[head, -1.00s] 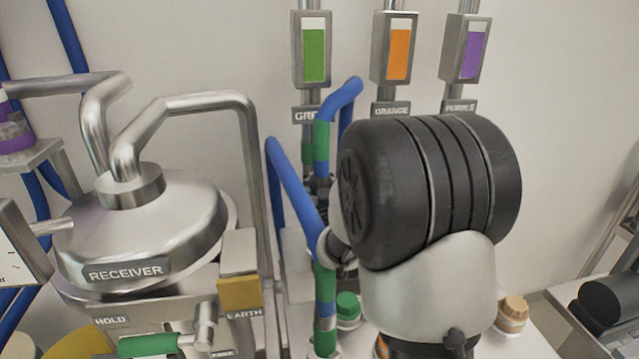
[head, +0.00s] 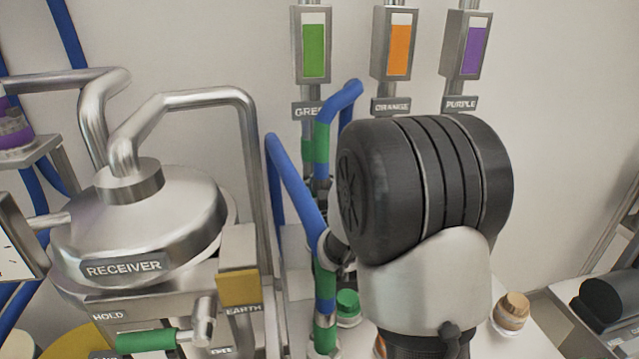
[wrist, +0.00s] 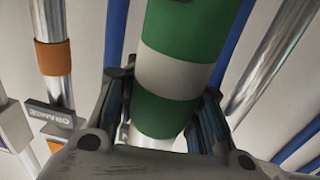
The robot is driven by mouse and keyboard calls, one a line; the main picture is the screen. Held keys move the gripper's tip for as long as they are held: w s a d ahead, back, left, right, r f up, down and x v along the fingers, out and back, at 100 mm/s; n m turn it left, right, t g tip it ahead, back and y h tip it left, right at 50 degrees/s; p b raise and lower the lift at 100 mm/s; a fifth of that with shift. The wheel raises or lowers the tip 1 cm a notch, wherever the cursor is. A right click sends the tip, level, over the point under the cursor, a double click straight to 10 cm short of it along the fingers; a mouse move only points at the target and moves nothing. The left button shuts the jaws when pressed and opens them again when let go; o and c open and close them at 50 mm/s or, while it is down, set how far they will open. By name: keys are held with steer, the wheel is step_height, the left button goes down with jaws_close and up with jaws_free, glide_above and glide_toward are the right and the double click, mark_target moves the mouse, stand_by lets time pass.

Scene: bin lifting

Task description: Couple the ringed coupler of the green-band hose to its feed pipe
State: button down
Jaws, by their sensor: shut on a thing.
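In the wrist view my gripper (wrist: 165,115) is shut on a green coupler (wrist: 185,40) with a pale grey ring (wrist: 175,75) around it. Its fingers press on both sides of the lower green part, and bare metal shows just below. Whether that metal meets the coupler end-on is hidden by my gripper. In the head view the green gauge (head: 313,50) hangs on the wall above its label (head: 307,110). Below it, blue hoses with green bands (head: 320,140) rise and bend. My arm hides much of the grip there, so seating cannot be judged.
The orange (head: 397,50) and purple (head: 465,50) gauges hang to the right. The steel receiver (head: 150,220) and its bent pipe stand left. A green-capped jar (head: 347,303) and a tan-capped jar (head: 512,308) stand low beside my arm. The orange label (wrist: 50,115) shows close in the wrist view.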

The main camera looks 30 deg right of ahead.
steer(key=shift+f, duration=0.25)
stand_by(0.5)
steer(key=c, duration=1)
jaws_free()
steer(key=shift+o, duration=0.3)
steer(key=o, duration=0.4)
steer(key=shift+o, duration=0.2)
step_height(320, 180, up, 12)
steer(key=p, duration=0.5)
stand_by(0.5)
